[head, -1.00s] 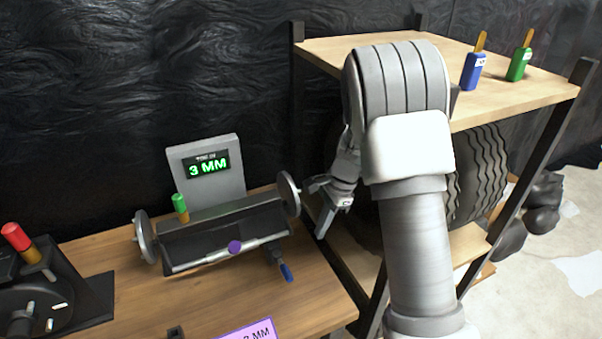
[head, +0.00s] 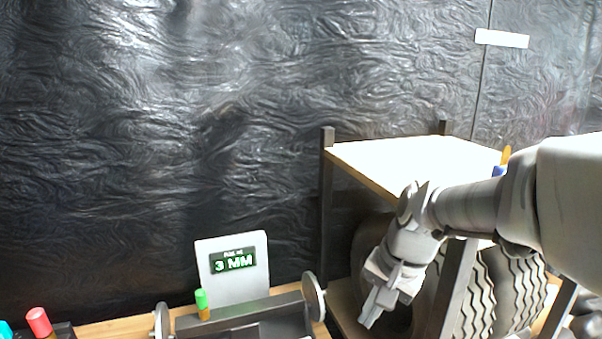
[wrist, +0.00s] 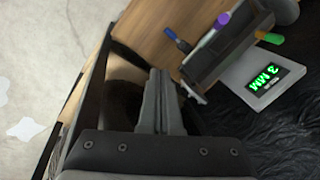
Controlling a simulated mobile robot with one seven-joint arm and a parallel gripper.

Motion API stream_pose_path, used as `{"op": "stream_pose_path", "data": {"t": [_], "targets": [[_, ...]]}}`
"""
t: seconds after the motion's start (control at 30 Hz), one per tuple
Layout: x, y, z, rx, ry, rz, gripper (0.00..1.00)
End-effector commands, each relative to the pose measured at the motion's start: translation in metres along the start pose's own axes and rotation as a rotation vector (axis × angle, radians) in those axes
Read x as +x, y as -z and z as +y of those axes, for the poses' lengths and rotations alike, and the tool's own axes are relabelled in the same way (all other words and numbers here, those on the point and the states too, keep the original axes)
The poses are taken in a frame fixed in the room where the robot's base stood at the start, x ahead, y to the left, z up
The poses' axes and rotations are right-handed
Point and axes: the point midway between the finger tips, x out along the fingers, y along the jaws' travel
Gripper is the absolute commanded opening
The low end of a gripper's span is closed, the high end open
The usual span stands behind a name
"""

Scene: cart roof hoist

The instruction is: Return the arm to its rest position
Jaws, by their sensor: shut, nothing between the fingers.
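My gripper (head: 372,312) hangs at the left side of the shelf rack in the head view, pointing down and to the left. It is to the right of the roller device with the wheel at its end, and apart from it. In the wrist view my gripper (wrist: 160,78) has its two fingers together with nothing between them. My arm reaches in from the right edge of the head view and hides part of the shelf and the tyres.
The rack's wooden top (head: 400,158) carries a mostly hidden blue bottle (head: 498,171). Tyres (head: 470,300) fill the lower rack. The "3 MM" display (head: 232,261) stands behind the roller device (head: 245,314) on the bench. A green-capped marker (head: 202,304) is beside it. A dark wall is behind.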

Motion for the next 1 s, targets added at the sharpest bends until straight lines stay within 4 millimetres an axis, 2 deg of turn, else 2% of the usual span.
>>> {"op": "stream_pose_path", "data": {"t": [0.03, 0.2, 0.5, 0.73, 1.0], "targets": [[-0.012, -0.007, 0.004, -0.042, 0.006, 0.025, 0.0], [-0.04, -0.03, 0.018, -0.193, 0.004, 0.101, 0.0], [-0.075, -0.069, 0.049, -0.451, -0.035, 0.247, 0.0], [-0.087, -0.089, 0.069, -0.593, -0.082, 0.333, 0.0], [-0.089, -0.094, 0.075, -0.639, -0.102, 0.359, 0.0]]}}
